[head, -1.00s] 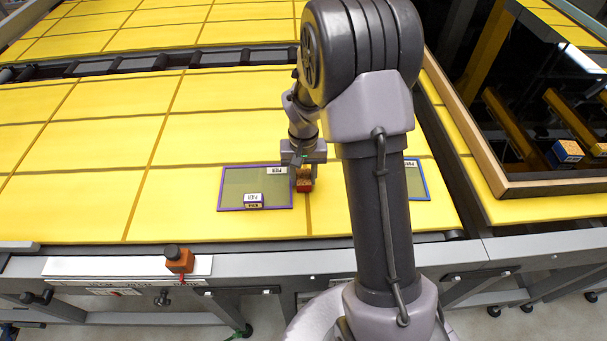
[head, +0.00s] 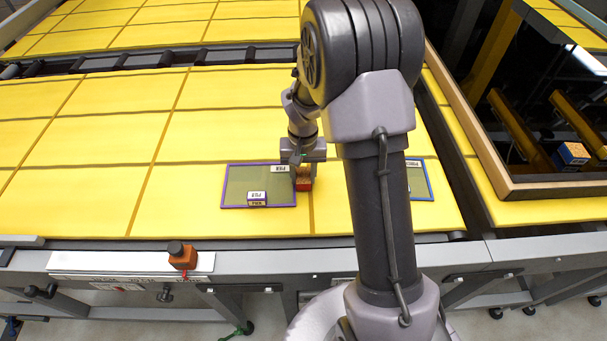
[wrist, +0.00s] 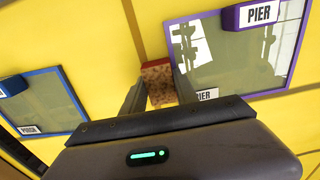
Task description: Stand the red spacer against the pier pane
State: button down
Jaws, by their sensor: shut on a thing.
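The red spacer (head: 304,184) is a small block with a speckled tan top and a red side. My gripper (head: 304,173) points down and is shut on it, with one finger on each side in the wrist view (wrist: 158,92). The pier pane (head: 238,184) is a flat greenish pane with a purple rim and PIER labels, lying on the yellow bed. The spacer (wrist: 157,82) is right beside the pane's (wrist: 218,60) right edge as the head view sees it. I cannot tell whether they touch, or whether the spacer's underside meets the bed.
A purple PIER-labelled block (head: 257,198) sits at the pier pane's near edge. A blue-rimmed pane (head: 417,180) lies to the right, partly behind my arm. A wood-framed dark panel (head: 490,160) is farther right. The yellow bed left of the pier pane is clear.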

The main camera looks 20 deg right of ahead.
aim_at(303, 175)
jog(key=shift+f, duration=0.1)
jog(key=c, duration=0.9)
grip_release()
jog(key=shift+o, duration=0.2)
notch_tip(303, 175, up, 18)
jog(key=f+p, duration=0.1)
jog(key=p, duration=0.4)
jog(key=s+a+t+b, duration=0.2)
jog(key=s+a+b, duration=0.2)
jog(key=s, duration=0.3)
jog(key=s+a+t+y+b, duration=0.1)
jog(key=s+a+t+b, duration=0.1)
jog(key=s+a+b, duration=0.2)
jog(key=s+a+t+y+b, duration=0.1)
jog(key=s+a+b, duration=0.3)
jog(key=s, duration=0.6)
jog(key=shift+s+a+f+t+b, duration=0.2)
jog(key=shift+s+f+t+b, duration=0.2)
jog(key=shift+b, duration=0.6)
